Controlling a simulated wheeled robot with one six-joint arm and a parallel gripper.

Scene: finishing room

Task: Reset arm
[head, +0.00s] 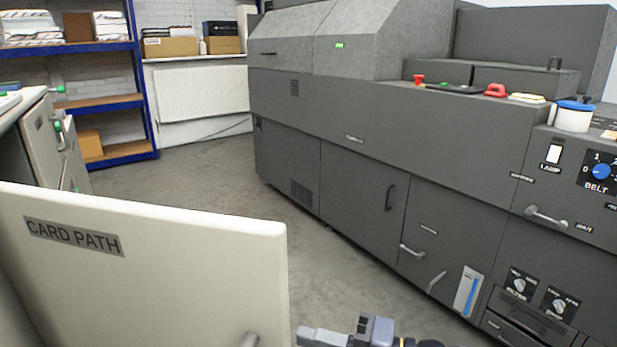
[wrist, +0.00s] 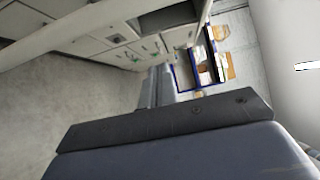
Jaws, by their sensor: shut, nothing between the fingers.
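My gripper (wrist: 160,70) shows in the wrist view with its two grey fingers side by side and shut, nothing between them. Part of my arm's end shows at the bottom edge of the head view, just right of the cream CARD PATH panel (head: 170,265). The gripper looks apart from the panel and from the grey machine, with floor visible between. The rest of my arm is out of the head view.
A long grey machine (head: 300,125) with handles and knobs fills the right side. A blue-framed shelf (head: 110,102) with boxes stands at the back left. A white radiator (head: 200,93) is on the back wall. The grey floor (head: 190,175) between them is clear.

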